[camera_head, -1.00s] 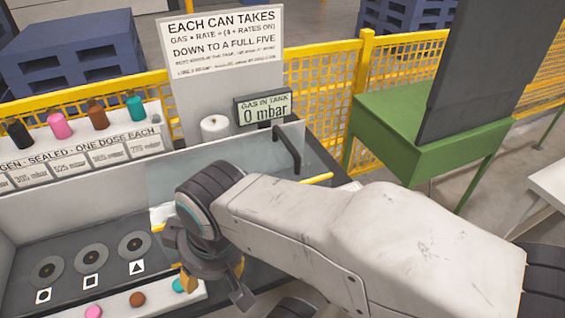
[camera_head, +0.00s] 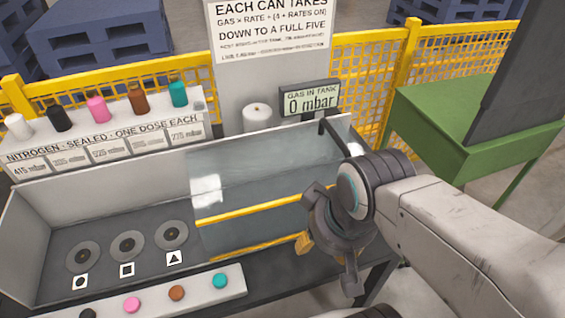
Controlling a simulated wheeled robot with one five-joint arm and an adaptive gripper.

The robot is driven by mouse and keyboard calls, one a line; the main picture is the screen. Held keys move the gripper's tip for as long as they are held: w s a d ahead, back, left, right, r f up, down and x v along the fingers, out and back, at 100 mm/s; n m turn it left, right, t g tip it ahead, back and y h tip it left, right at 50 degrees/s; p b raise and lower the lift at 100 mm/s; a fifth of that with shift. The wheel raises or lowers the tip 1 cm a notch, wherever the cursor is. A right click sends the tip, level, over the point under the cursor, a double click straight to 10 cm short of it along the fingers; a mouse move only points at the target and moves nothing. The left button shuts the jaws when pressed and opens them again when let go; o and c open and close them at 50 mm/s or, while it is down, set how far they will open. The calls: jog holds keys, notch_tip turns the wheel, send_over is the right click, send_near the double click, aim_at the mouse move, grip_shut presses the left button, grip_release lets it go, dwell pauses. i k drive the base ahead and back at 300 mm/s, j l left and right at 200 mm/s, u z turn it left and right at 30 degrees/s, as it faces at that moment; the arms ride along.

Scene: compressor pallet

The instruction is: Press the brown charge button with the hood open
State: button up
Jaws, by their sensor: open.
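The brown charge button (camera_head: 177,293) sits on a pale button strip at the front of the grey bench box, between a pink button (camera_head: 132,304) and a teal button (camera_head: 219,280). Nothing touches it. The clear hood (camera_head: 265,180), with a yellow lower edge, covers the right part of the box. The left part, with three round pads (camera_head: 127,246), is uncovered. My gripper (camera_head: 328,265) is open, pointing down near the hood's right front corner, to the right of the buttons and clear of them. It hides part of the hood's right end.
A black button (camera_head: 87,314) is cut by the lower picture edge. Coloured bottles (camera_head: 97,109) stand on a labelled shelf behind. A display (camera_head: 310,100) reads 0 mbar. A green table (camera_head: 470,125) stands right, and a yellow fence (camera_head: 365,75) runs behind.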

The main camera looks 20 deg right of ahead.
aim_at(175, 292)
jog(key=j+u, duration=0.15)
jog(key=u, duration=0.2)
jog(key=j+u, duration=0.3)
jog(key=u, duration=0.35)
